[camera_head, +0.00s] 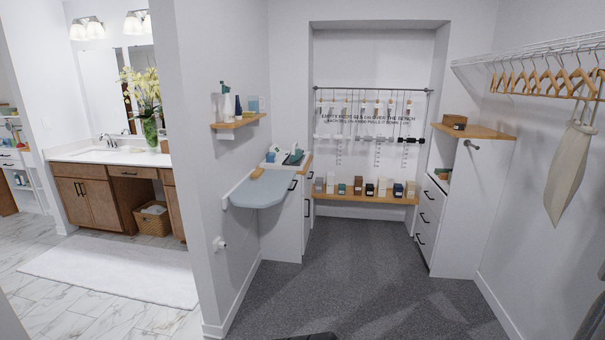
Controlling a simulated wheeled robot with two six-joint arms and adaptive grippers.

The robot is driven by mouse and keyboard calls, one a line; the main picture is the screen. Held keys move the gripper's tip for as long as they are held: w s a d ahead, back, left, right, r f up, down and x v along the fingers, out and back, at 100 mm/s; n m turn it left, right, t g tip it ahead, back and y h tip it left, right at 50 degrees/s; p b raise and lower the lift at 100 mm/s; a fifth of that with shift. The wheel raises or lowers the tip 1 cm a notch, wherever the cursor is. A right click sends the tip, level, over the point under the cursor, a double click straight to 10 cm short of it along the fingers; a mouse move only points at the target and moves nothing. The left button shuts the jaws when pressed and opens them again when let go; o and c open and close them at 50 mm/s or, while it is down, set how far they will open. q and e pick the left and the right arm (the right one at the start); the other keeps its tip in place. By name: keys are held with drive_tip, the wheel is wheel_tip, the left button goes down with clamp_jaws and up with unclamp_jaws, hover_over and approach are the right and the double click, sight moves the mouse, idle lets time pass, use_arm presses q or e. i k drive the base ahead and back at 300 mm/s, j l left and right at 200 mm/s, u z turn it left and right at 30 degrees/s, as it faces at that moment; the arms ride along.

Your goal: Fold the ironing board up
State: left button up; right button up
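The ironing board (270,189) is a blue-grey, rounded panel that sticks out level from the end of the white partition wall, left of the middle. It is folded down flat, and its top looks bare over most of its surface. Its wall mount shows as a white strip along its left side. What holds it up from below is hidden. Neither of my grippers can be made out in the head view. A small dark shape at the bottom edge is too cut off to identify.
A small wooden shelf (238,121) with bottles hangs above the board. A white cabinet (283,225) with a tray on top stands right behind it. A bench (365,198) with small boxes lies at the back. The grey carpet (365,275) in front is clear.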

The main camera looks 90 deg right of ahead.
sight(270, 190)
drive_tip(key=z, duration=2.45)
drive_tip(key=i+l+u, duration=0.1)
drive_tip(key=u, duration=0.3)
drive_tip(key=i+l+u, duration=0.45)
drive_tip(key=u, duration=0.3)
drive_tip(key=i+l, duration=0.2)
drive_tip(key=l, duration=0.2)
drive_tip(key=i+l+u, duration=0.15)
drive_tip(key=l, duration=0.25)
drive_tip(key=i+l, duration=0.15)
drive_tip(key=l, duration=0.25)
drive_tip(key=i+l+u, duration=0.15)
drive_tip(key=l, duration=0.25)
drive_tip(key=i+l, duration=0.15)
drive_tip(key=l, duration=0.25)
drive_tip(key=i+l+u, duration=0.1)
drive_tip(key=l, duration=0.35)
drive_tip(key=i+l+u, duration=0.1)
drive_tip(key=l, duration=0.35)
drive_tip(key=i+l, duration=0.2)
drive_tip(key=l, duration=0.25)
drive_tip(key=j+u, duration=0.05)
